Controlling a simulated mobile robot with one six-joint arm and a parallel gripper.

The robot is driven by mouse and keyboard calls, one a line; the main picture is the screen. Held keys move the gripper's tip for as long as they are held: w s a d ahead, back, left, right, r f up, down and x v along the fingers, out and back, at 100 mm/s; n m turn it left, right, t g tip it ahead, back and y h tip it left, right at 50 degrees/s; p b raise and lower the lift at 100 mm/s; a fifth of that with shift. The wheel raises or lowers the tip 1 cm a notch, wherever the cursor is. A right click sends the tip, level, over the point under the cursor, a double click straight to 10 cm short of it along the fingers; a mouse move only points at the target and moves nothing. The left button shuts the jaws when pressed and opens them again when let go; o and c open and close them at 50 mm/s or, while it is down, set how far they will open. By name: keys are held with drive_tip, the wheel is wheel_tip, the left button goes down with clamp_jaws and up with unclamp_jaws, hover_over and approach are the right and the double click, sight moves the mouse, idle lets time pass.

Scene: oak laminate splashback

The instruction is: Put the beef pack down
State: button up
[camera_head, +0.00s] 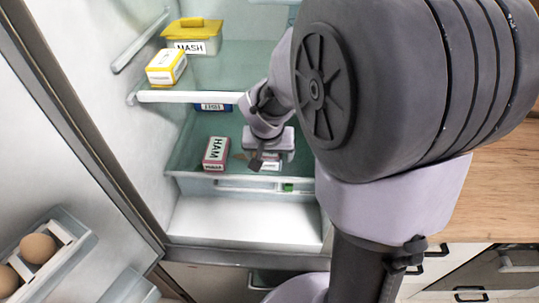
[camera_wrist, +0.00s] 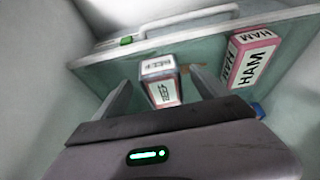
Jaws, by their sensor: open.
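The beef pack (camera_wrist: 160,83) stands on the glass fridge shelf, between the two fingers of my gripper (camera_wrist: 163,88) in the wrist view. It is a small pale box with dark-red edges, and its label appears upside down and is hard to read. My gripper is open, with a visible gap on each side of the pack. In the head view my gripper (camera_head: 262,157) is low over the shelf, and only a white part of the pack (camera_head: 270,166) shows beneath it.
A pink ham pack (camera_head: 216,152) stands left of my gripper on the same shelf (camera_head: 185,160). A blue fish pack (camera_head: 213,107) is behind. Above are a yellow-lidded mash tub (camera_head: 192,38) and a yellow-and-white pack (camera_head: 166,67). Eggs (camera_head: 38,248) sit in the door.

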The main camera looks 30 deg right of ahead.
drive_tip(key=s+a+f+p+v, duration=0.1)
drive_tip(key=a+p+v, duration=0.1)
drive_tip(key=v, duration=1.1)
drive_tip(key=s+a+r+n+t+y, duration=0.1)
drive_tip(key=s+a+r+y, duration=0.1)
drive_tip(key=s+a, duration=0.4)
drive_tip(key=s+a+r+n+t+y, duration=0.1)
drive_tip(key=s+a+r+y, duration=0.1)
drive_tip(key=s+a, duration=0.4)
drive_tip(key=shift+s+y, duration=0.3)
drive_tip(key=shift+s, duration=0.25)
